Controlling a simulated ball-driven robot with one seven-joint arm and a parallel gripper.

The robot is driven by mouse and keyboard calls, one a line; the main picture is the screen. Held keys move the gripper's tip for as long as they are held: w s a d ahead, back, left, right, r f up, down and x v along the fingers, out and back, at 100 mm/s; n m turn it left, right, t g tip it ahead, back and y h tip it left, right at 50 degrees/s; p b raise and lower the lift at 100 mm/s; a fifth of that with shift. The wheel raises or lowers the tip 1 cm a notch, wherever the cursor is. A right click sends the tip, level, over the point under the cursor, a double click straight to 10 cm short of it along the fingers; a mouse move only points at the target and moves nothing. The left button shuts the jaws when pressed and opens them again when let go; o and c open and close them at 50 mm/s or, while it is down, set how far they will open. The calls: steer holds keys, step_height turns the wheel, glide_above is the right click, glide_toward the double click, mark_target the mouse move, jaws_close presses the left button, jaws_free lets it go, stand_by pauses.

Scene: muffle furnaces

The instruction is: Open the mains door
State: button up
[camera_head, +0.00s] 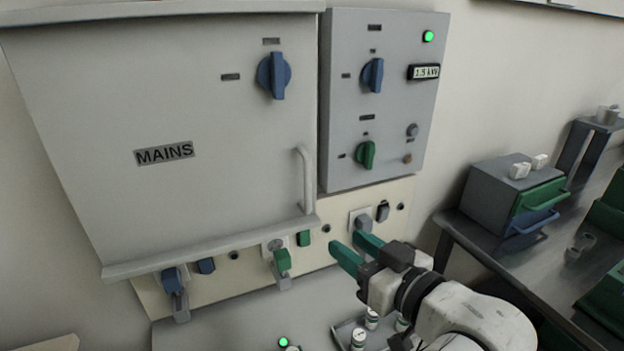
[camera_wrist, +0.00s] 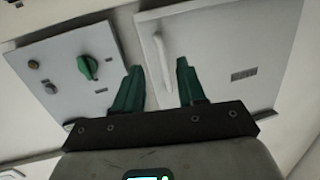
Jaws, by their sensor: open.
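The mains door (camera_head: 120,105) is a large light-grey panel labelled MAINS at the left of the head view. It looks shut. A blue rotary knob (camera_head: 273,75) sits at its upper right. Its pale vertical handle (camera_head: 306,180) is near the lower right edge. In the wrist view the handle (camera_wrist: 163,62) stands beyond the fingers, between their tips, and the door (camera_wrist: 215,45) is behind it. My gripper (camera_head: 358,249) has green fingers, open and empty, below and right of the handle in the head view. The fingers also show in the wrist view (camera_wrist: 158,78). No contact with the handle shows.
A grey control box (camera_head: 345,120) with blue and green knobs adjoins the door on the right. Plugs and sockets line the strip (camera_head: 225,275) below. Jars (camera_head: 358,338) stand under my gripper. A drawer unit (camera_head: 485,190) stands on the right bench.

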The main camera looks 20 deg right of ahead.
steer(key=t, duration=0.1)
glide_toward(310, 188)
steer(key=s, duration=0.2)
steer(key=w, duration=0.3)
steer(key=w+a+p, duration=0.1)
steer(key=w, duration=0.3)
steer(key=w+p, duration=0.1)
steer(key=w, duration=0.2)
steer(key=shift+w+a+f, duration=0.2)
steer(key=shift+w+a, duration=0.15)
steer(key=shift+w, duration=0.05)
jaws_close()
